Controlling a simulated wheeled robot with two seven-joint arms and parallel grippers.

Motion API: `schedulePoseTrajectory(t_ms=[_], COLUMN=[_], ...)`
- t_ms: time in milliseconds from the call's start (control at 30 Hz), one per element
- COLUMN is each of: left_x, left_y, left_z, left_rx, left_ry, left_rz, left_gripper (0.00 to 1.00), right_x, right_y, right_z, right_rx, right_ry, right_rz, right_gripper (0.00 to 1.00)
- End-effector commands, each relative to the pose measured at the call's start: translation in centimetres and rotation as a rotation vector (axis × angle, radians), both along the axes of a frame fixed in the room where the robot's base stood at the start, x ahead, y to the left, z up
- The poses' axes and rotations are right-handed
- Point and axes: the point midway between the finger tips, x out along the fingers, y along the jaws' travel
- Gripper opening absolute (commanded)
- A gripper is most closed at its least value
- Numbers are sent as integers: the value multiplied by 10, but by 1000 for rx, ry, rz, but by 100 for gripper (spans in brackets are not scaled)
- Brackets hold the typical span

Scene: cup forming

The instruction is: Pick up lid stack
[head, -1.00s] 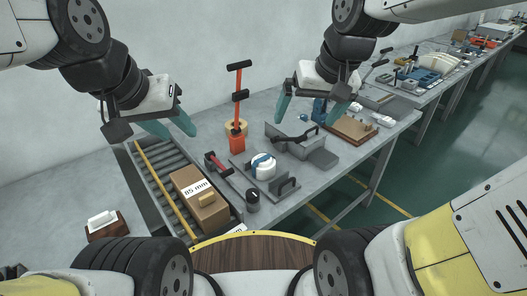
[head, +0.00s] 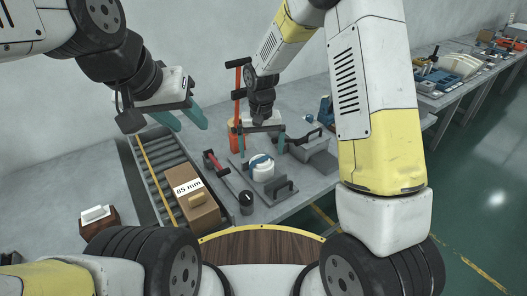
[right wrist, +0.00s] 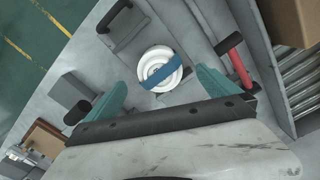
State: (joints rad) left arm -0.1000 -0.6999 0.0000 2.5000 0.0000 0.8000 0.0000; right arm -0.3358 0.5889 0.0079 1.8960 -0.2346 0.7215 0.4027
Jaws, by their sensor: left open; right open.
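The lid stack (head: 262,172) is a short white round stack with a blue band across it. It sits on a grey fixture plate on the table, and it also shows in the right wrist view (right wrist: 160,68). My right gripper (head: 261,152) is open and empty, just above and behind the stack in the head view. In the right wrist view the stack lies ahead of and between the teal fingers (right wrist: 163,88), not touching them. My left gripper (head: 192,122) is open and empty above the roller conveyor's far end.
A cardboard box (head: 193,198) marked 85 mm sits on the roller conveyor (head: 156,165) to the left.

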Motion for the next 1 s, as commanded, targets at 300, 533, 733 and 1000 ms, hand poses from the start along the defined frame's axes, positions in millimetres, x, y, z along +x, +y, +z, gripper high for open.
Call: schedulePoseTrajectory(t_ms=[300, 533, 733, 1000], left_x=[0, 0, 0, 0], left_y=[0, 0, 0, 0], left_z=[0, 0, 0, 0], left_rx=[0, 0, 0, 0], left_ry=[0, 0, 0, 0], left_rz=[0, 0, 0, 0], left_gripper=[41, 41, 41, 41], right_x=[1, 4, 4, 4], right_y=[0, -1, -1, -1], right_z=[-35, -69, -80, -79], right_rx=[-4, -3, -2, -2], right_ry=[5, 6, 3, 3], right_rz=[1, 1, 1, 1], right_gripper=[100, 100, 100, 80])
